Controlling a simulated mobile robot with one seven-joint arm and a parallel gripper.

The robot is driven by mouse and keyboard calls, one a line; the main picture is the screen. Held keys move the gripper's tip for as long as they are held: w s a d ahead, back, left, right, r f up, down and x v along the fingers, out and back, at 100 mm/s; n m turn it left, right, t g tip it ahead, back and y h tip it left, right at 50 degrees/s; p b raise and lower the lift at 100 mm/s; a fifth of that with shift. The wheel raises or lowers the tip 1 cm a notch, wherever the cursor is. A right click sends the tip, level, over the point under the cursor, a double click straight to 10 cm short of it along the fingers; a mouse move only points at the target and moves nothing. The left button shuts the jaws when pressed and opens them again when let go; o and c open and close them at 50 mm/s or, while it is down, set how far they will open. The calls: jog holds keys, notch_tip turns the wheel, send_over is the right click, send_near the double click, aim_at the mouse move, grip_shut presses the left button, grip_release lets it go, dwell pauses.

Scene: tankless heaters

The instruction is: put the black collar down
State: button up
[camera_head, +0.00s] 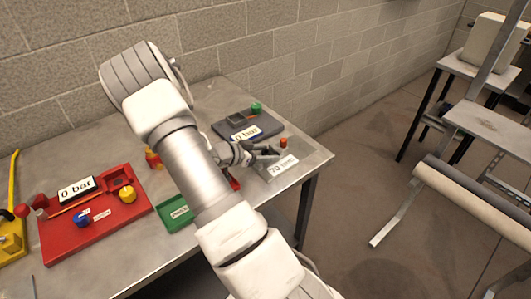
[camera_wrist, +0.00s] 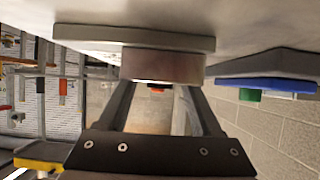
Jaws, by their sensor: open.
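I cannot make out a black collar for certain in either view. My gripper (camera_head: 268,151) is low over the right end of the table, by a grey plate with a white "70" label (camera_head: 283,167). The wrist view looks upside down. There my open gripper (camera_wrist: 160,88) has its fingers apart, reaching toward a dull brown-grey round piece (camera_wrist: 163,64) on a plate (camera_wrist: 90,36). I cannot tell whether the fingers touch it. A small red-orange piece (camera_wrist: 157,86) shows beyond the fingers; one is also on the plate in the head view (camera_head: 284,142).
A dark plate with a "0 bar" sign (camera_head: 246,132) and green knob (camera_head: 256,107) lies behind. A green tray (camera_head: 177,213), red panel (camera_head: 60,238) and yellow item (camera_head: 10,243) lie left. The wall backs the table (camera_head: 205,101); its right edge is close.

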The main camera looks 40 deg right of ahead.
jog(key=p+v, duration=0.1)
jog(key=v, duration=1)
jog(key=shift+w+r, duration=0.15)
jog(key=shift+a+r, duration=0.15)
jog(key=shift+a, duration=0.2)
jog(key=w+a+r+n+t+y, duration=0.5)
jog(key=w+a+r+t, duration=0.4)
jog(key=w+r, duration=0.15)
jog(key=s+a+r+n+t+y, duration=0.25)
jog(key=a+r+n+y, duration=0.3)
jog(key=a+r, duration=0.5)
jog(key=s+a+r+n+g+y, duration=0.2)
jog(key=s+a+r+n+y, duration=0.15)
jog(key=s+a+n, duration=0.55)
jog(key=s+d+f+g+h, duration=0.1)
jog(key=s+d, duration=0.1)
jog(key=s, duration=0.6)
jog(key=s+d+f+g, duration=0.1)
jog(key=s+d, duration=0.1)
jog(key=s, duration=0.6)
jog(key=shift+d+g+h, duration=0.3)
jog(key=shift+g+h, duration=0.05)
jog(key=shift+h, duration=0.05)
